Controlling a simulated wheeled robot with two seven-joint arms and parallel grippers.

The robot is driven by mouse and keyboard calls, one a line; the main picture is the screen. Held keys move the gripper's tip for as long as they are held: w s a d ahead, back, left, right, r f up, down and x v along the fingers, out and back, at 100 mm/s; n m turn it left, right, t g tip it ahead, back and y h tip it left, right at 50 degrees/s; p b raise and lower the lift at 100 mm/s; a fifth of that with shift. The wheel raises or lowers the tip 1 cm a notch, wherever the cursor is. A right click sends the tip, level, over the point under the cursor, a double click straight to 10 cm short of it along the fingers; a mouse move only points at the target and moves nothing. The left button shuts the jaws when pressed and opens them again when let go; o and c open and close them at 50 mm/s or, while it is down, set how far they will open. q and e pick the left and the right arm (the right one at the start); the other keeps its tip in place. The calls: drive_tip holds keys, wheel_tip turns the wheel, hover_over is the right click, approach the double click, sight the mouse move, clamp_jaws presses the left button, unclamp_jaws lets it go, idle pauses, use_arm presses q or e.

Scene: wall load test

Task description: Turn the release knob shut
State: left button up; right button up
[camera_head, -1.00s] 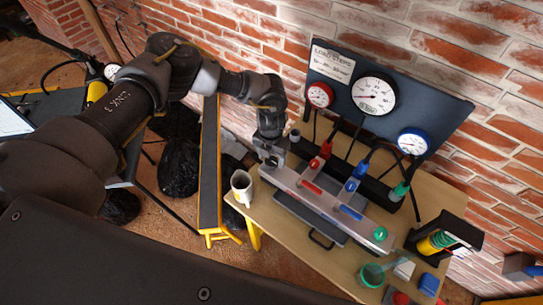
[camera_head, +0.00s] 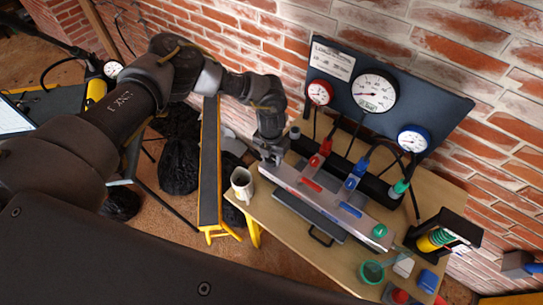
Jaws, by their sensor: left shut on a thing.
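My left gripper (camera_head: 271,159) is at the left end of a silver metal manifold (camera_head: 335,206) on the wooden bench. Its jaws are shut on a small part there, where the release knob sits; the fingers hide most of it, so I cannot read its angle. Along the manifold's top are a red lever (camera_head: 310,185), a blue lever (camera_head: 350,210) and a round green knob (camera_head: 379,231) at the right end. Red, blue and green hose fittings stand behind. My right gripper is not in view.
A gauge board (camera_head: 430,98) with three dials stands against the brick wall. A white mug (camera_head: 242,184) stands close to the gripper at the bench's left edge.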

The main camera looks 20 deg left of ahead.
use_arm(q)
drive_tip(key=shift+f+m+b, duration=0.15)
drive_tip(key=shift+m+b, duration=0.15)
drive_tip(key=shift+b, duration=0.35)
drive_tip(key=m+b, duration=1.1)
drive_tip(key=b, duration=0.3)
drive_tip(key=shift+b, duration=0.35)
drive_tip(key=m+b, duration=0.2)
drive_tip(key=m, duration=0.1)
drive_tip(key=shift+m+b, duration=0.3)
drive_tip(key=shift+d+m+b, duration=0.1)
drive_tip(key=shift+m+b, duration=0.3)
drive_tip(key=shift+m, duration=0.2)
drive_tip(key=shift+r+m+b, duration=0.2)
drive_tip(key=shift+m+b, duration=0.15)
drive_tip(key=shift+m, duration=0.35)
drive_tip(key=o, duration=1)
